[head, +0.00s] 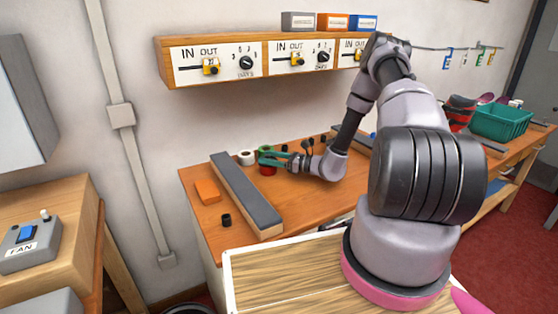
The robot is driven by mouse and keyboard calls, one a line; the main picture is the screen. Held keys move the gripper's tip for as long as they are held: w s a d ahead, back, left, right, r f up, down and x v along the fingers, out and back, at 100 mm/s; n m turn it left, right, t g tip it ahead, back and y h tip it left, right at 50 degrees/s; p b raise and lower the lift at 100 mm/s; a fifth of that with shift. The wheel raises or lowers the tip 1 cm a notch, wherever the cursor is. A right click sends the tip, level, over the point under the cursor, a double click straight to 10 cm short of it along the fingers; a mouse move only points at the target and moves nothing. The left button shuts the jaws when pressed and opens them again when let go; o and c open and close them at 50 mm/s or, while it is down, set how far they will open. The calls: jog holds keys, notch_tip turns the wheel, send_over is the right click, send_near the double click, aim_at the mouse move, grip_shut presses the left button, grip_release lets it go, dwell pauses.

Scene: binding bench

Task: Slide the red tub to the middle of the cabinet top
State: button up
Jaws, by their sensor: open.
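The red tub (267,169) is a small red round thing on the wooden cabinet top (205,222), toward its back left, just right of a long grey-topped bar. My gripper (266,157) reaches in from the right, low over the top, with its teal fingers apart. The fingers are right at the tub and partly hide it. Whether they touch it I cannot tell. The middle of the cabinet top is partly hidden by my arm.
The grey-topped bar (245,192) lies left of the tub. A white roll (246,157), an orange block (207,191) and a dark small cylinder (226,220) stand nearby. A switch shelf (262,62) hangs above. A green basket (503,122) stands far right.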

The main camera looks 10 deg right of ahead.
jog(key=shift+w+a, duration=0.15)
jog(key=shift+a, duration=0.1)
grip_shut()
dwell(1.3)
grip_release()
